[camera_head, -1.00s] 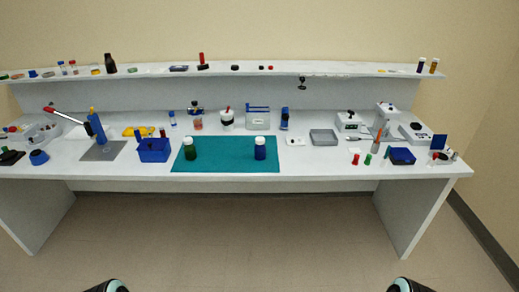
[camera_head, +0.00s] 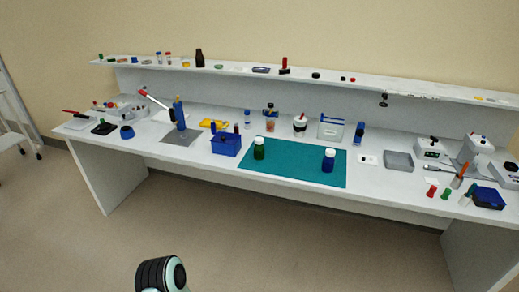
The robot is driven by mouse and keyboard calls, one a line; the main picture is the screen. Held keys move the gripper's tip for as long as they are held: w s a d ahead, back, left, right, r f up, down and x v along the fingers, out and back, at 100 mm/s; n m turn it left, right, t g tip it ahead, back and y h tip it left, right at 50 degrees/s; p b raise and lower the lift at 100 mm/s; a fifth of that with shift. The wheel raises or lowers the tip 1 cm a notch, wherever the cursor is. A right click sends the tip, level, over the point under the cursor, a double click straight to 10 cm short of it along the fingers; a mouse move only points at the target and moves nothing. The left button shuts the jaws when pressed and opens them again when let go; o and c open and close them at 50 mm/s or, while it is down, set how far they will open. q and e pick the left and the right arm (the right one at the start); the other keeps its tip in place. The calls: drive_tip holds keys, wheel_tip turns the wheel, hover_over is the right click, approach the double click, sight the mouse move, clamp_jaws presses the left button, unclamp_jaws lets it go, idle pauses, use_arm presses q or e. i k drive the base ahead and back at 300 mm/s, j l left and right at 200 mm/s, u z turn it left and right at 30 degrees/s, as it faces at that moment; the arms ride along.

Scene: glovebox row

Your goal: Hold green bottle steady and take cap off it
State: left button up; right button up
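The green bottle (camera_head: 259,152) stands upright on the left part of the teal mat (camera_head: 291,168). Its white cap (camera_head: 259,140) is on top. A blue bottle (camera_head: 328,163) with a white cap (camera_head: 330,152) stands upright on the right part of the same mat. Neither of my grippers is in view. Only a rounded dark and pale arm part of mine shows at the bottom edge, well short of the bench and touching nothing.
A blue box (camera_head: 226,146) stands just left of the mat. A grey tray (camera_head: 399,161) and a white device (camera_head: 431,150) stand to the right. A shelf (camera_head: 240,70) runs along the back. The floor before the bench (camera_head: 250,235) is clear.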

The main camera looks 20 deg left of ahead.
sight(258, 150)
drive_tip(key=i+j, duration=0.1)
drive_tip(key=i, duration=0.45)
drive_tip(key=i+j, duration=0.15)
drive_tip(key=i, duration=0.4)
drive_tip(key=u, duration=0.05)
